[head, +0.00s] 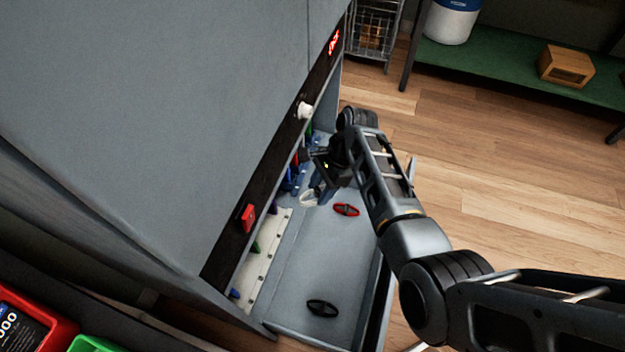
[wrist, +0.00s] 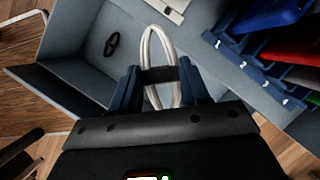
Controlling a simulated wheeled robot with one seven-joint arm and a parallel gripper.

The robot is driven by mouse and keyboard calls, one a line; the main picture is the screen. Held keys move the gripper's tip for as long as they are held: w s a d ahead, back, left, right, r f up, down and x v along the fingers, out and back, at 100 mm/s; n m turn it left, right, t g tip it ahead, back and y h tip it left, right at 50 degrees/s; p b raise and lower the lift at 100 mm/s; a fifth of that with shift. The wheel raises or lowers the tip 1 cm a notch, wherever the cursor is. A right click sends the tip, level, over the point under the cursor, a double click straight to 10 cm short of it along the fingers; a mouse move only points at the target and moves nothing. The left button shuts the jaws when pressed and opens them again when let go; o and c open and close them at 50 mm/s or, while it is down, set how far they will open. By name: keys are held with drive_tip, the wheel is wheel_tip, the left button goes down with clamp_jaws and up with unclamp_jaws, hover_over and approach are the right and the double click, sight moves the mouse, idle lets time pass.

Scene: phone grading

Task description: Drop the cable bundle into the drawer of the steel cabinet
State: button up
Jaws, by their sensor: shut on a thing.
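My gripper (head: 320,188) is shut on a white cable bundle (head: 307,199), a loop with a black tie around its middle. In the wrist view the bundle (wrist: 150,42) stands between the two finger tips (wrist: 158,88). The drawer (head: 308,262) of the grey steel cabinet (head: 150,110) is pulled open, and my gripper is over its far part. I cannot tell how high the bundle is above the drawer floor. The drawer's grey floor also shows in the wrist view (wrist: 78,50).
A red cable bundle (head: 346,210) and a black cable bundle (head: 322,308) lie in the drawer. Blue, red and green pieces (head: 292,175) line its cabinet side, beside a pale strip (head: 262,262). The drawer floor between the two bundles is clear. A green shelf (head: 500,62) stands behind.

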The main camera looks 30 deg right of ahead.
drive_tip(key=shift+w+d+f+m, duration=0.1)
drive_tip(key=shift+w+m, duration=0.2)
drive_tip(key=shift+w, duration=0.1)
wheel_tip(320, 180, down, 6)
drive_tip(key=b, duration=0.7)
drive_tip(key=o, duration=1.1)
drive_tip(key=shift+d+r, duration=0.1)
drive_tip(key=shift+r, duration=0.15)
drive_tip(key=p+v, duration=0.2)
drive_tip(key=v, duration=0.5)
drive_tip(key=shift+s+d+r, duration=0.1)
drive_tip(key=shift+s+r, duration=0.05)
drive_tip(key=shift+r, duration=0.15)
